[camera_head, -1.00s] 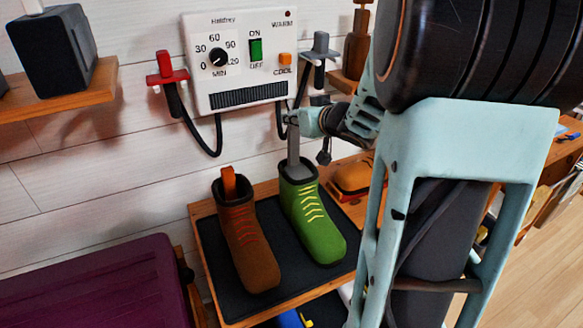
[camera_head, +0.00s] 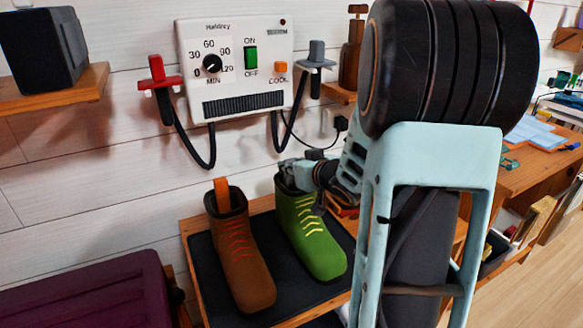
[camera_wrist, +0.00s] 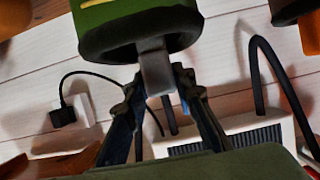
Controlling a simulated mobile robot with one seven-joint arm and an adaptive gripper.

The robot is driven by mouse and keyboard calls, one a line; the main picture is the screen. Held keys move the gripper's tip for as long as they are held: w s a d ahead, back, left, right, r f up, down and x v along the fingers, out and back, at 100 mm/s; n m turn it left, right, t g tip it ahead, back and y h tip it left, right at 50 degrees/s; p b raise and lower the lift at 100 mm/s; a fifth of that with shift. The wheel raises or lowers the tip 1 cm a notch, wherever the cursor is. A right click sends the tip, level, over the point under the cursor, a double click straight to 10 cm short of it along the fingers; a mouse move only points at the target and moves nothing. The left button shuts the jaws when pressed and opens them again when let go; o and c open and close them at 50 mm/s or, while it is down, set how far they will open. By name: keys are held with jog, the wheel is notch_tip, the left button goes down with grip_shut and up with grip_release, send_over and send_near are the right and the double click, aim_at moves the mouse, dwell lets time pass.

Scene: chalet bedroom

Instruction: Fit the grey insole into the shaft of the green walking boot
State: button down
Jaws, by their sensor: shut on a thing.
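The green walking boot (camera_head: 313,240) with yellow laces stands upright on a dark mat, to the right of a brown boot. My gripper (camera_head: 291,172) is right at the top of its shaft. In the wrist view, the gripper (camera_wrist: 160,84) is shut on the upper end of the grey insole (camera_wrist: 156,70). The insole passes into the dark collar of the green boot (camera_wrist: 135,30). Only its short upper end shows; its lower part is hidden inside the shaft. My fingertips are close to the collar, and I cannot tell whether they touch it.
The brown boot (camera_head: 240,255) has an orange insole (camera_head: 221,193) upright in its shaft. The dark mat (camera_head: 212,285) lies on a wooden shelf. A white dryer box (camera_head: 237,70) with black hoses hangs on the wall behind. A purple case (camera_head: 85,292) stands at the lower left.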

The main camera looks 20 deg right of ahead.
jog(key=shift+f, duration=0.1)
jog(key=shift+f, duration=0.15)
jog(key=c, duration=1.6)
grip_release()
jog(key=shift+r, duration=0.3)
jog(key=p+v, duration=0.4)
jog(key=v, duration=0.8)
